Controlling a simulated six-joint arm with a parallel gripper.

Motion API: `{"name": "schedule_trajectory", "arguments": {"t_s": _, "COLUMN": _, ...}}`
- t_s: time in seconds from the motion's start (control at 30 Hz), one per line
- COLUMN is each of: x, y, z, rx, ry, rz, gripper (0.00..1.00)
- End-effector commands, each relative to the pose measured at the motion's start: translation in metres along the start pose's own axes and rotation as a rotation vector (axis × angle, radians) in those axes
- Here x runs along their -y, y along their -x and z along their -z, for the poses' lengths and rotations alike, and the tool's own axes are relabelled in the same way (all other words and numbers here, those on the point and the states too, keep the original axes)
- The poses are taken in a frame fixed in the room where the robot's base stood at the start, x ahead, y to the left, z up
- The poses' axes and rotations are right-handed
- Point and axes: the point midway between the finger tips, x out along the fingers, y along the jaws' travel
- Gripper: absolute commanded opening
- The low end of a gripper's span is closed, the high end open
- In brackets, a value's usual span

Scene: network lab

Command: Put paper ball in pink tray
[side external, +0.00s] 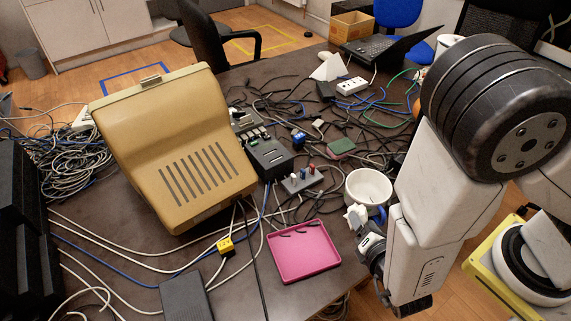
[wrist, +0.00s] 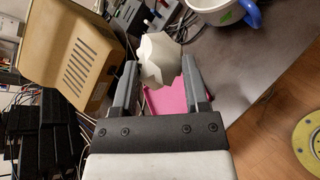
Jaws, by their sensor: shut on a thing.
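The paper ball (wrist: 160,60) is white and crumpled. In the wrist view it sits between the two fingers of my gripper (wrist: 160,78), which is shut on it. In the side view the paper ball (side external: 356,215) shows at the end of my gripper (side external: 364,232), to the right of the pink tray and above the table. The pink tray (side external: 303,252) is a shallow square tray lying on the table near its front edge. It looks empty apart from dark cable-like shapes at its back edge. In the wrist view the pink tray (wrist: 168,102) is partly hidden behind the ball and fingers.
A white mug (side external: 369,187) with a blue handle stands just behind my gripper. A beige terminal housing (side external: 175,140) stands left of the tray.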

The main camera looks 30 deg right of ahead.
Motion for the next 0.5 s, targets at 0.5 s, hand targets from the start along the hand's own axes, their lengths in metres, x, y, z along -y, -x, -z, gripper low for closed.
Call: {"name": "schedule_trajectory", "arguments": {"t_s": 0.5, "x": -0.01, "y": -0.018, "z": 0.013, "rx": 0.0, "ry": -0.001, "rz": -0.002, "gripper": 0.05}}
